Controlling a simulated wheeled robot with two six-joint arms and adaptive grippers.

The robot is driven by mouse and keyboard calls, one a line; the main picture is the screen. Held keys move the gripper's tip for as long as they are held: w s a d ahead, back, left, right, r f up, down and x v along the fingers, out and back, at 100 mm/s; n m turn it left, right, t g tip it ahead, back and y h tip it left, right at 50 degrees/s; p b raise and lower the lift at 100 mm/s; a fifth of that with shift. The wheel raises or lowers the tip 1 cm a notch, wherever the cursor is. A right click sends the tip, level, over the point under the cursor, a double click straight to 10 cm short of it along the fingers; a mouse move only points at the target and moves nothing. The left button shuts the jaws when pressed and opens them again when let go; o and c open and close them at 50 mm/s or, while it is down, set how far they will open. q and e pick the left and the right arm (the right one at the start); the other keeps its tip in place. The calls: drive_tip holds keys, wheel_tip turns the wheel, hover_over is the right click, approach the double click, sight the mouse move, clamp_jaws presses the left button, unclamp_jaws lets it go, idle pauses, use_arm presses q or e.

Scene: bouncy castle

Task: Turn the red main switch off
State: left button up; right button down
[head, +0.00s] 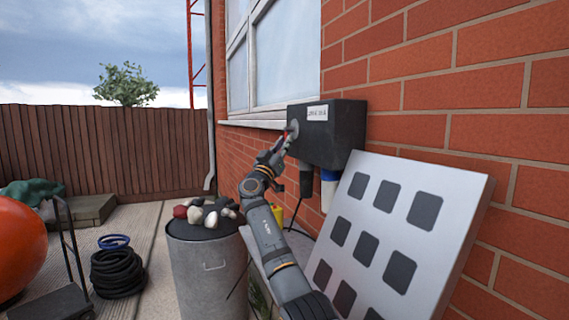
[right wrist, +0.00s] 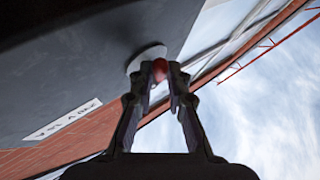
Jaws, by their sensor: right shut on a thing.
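The red main switch (right wrist: 160,70) is on a round grey plate (right wrist: 147,57) on the side of a dark box on the brick wall. In the head view a little of the red switch (head: 286,135) shows between my fingers at the box's left side. My right gripper (head: 284,140) is shut on the switch; in the right wrist view its two fingertips (right wrist: 163,75) stand on either side of the red part. The fingers hide much of the switch, so its exact angle cannot be told. The dark box (head: 340,133) bears a white label (head: 317,113). My left gripper is not in view.
A white panel with dark squares (head: 440,190) leans on the wall below the box. A grey bin (head: 205,275) with gloves (head: 212,211) on top stands left of my right arm. Plugs with cables (head: 329,188) hang under the box. A window (head: 280,60) is behind it.

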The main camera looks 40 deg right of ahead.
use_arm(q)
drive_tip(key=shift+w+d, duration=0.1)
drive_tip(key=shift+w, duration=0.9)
use_arm(e)
drive_tip(key=m, duration=0.1)
drive_tip(key=m+g+h, duration=0.1)
drive_tip(key=shift+w+d+f+m, duration=0.1)
drive_tip(key=shift+w+f+m, duration=0.05)
drive_tip(key=shift+w+m, duration=0.25)
drive_tip(key=shift+g+h, duration=0.4)
drive_tip(key=c, duration=1.3)
unclamp_jaws()
drive_tip(key=v, duration=1.2)
